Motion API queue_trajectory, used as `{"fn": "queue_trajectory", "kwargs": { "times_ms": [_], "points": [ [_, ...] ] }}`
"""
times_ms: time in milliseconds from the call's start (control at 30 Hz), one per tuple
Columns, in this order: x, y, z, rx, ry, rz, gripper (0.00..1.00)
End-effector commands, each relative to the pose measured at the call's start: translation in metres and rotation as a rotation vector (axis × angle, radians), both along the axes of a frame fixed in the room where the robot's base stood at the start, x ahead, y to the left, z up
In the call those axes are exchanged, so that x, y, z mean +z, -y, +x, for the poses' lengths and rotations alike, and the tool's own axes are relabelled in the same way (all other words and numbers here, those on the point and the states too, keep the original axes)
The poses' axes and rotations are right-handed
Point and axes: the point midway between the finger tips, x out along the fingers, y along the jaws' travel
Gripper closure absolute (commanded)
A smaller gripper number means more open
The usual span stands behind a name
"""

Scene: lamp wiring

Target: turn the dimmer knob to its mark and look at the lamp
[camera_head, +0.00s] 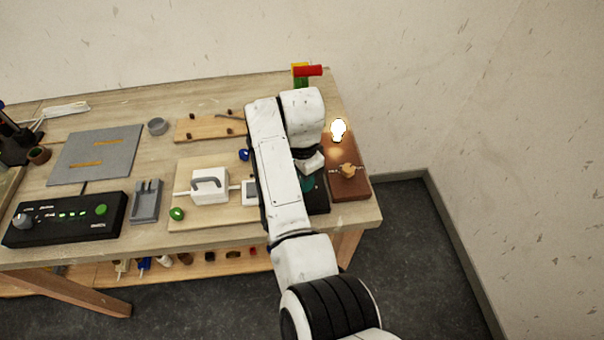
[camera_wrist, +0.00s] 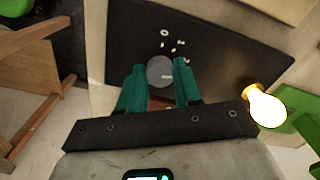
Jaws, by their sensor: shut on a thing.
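The dimmer knob (camera_wrist: 160,71) is a round grey disc on a black panel (camera_wrist: 215,45) in the wrist view. White marks (camera_wrist: 166,32) stand on the panel beyond it; they are too small to read. My gripper (camera_wrist: 159,76) has teal fingers on both sides of the knob and is shut on it. In the head view my arm hides the knob, and only a bit of teal finger (camera_head: 308,184) and the panel's edge (camera_head: 319,203) show. The lamp bulb (camera_head: 338,129) glows bright white at the right of the bench; it also shows in the wrist view (camera_wrist: 267,105).
A brown board (camera_head: 350,188) with a brass-coloured part (camera_head: 348,170) lies right of my gripper. A white box with a grey handle (camera_head: 210,186) stands on a pale board to the left. A black control box (camera_head: 65,219) lies at the far left. The floor right of the bench is clear.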

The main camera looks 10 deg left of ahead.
Motion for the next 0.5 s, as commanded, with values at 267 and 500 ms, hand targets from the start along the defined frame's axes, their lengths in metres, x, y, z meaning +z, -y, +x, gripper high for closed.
{"fn": "queue_trajectory", "kwargs": {
  "times_ms": [267,500],
  "points": [
    [0.0017,-0.0004,0.0011,-0.263,0.004,0.000,0.97],
    [0.0015,-0.0005,0.0012,-0.492,0.004,-0.001,0.97]
  ]
}}
